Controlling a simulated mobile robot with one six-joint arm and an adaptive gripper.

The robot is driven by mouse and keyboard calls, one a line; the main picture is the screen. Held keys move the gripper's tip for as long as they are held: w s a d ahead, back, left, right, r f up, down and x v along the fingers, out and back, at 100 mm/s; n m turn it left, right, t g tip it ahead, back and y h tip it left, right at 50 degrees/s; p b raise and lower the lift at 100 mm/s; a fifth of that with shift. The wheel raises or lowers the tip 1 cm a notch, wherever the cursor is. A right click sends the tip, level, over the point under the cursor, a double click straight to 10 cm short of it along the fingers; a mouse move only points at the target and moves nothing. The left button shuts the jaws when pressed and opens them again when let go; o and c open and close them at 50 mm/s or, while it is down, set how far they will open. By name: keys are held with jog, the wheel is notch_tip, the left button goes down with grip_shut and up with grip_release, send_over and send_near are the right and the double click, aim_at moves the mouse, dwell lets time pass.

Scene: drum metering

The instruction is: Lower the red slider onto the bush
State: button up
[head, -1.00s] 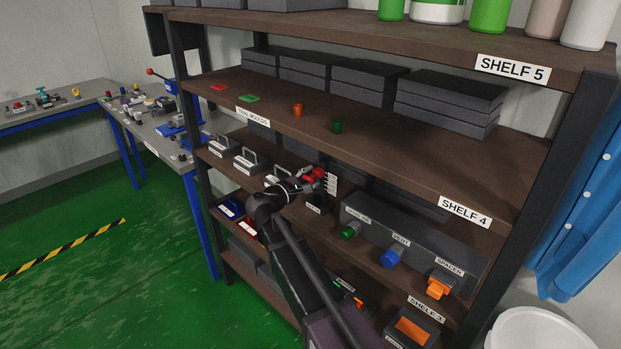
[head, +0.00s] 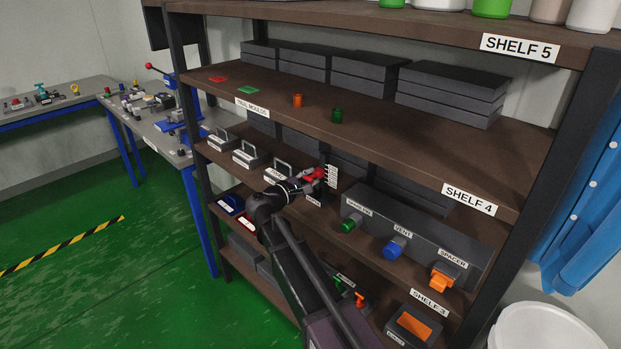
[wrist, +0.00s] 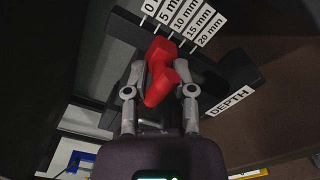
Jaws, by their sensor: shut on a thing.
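The red slider (wrist: 160,72) is held between the two grey fingers of my gripper (wrist: 161,88) in the wrist view. It also shows as a small red shape (head: 318,173) in the head view, close beside the white depth scale. The scale (wrist: 183,20) reads 0 to 20 mm and belongs to a dark gauge (wrist: 232,75) labelled DEPTH. The slider overlaps the gauge's dark body in the wrist view. I cannot make out the bush, and whether the slider touches anything below it is hidden.
Shelf 4 (head: 400,150) lies above my gripper. On the shelf below, a grey block with green, blue and orange fittings (head: 420,240) stands to the right. Metal moulds with handles (head: 250,155) stand to the left. An orange-topped box (head: 412,325) is at lower right.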

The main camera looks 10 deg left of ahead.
jog(key=shift+f, duration=0.1)
jog(key=o, duration=0.7)
jog(key=shift+c, duration=0.2)
jog(key=shift+s+a, duration=0.1)
jog(key=v, duration=1.1)
jog(key=shift+s+a, duration=0.25)
jog(key=shift+s, duration=0.05)
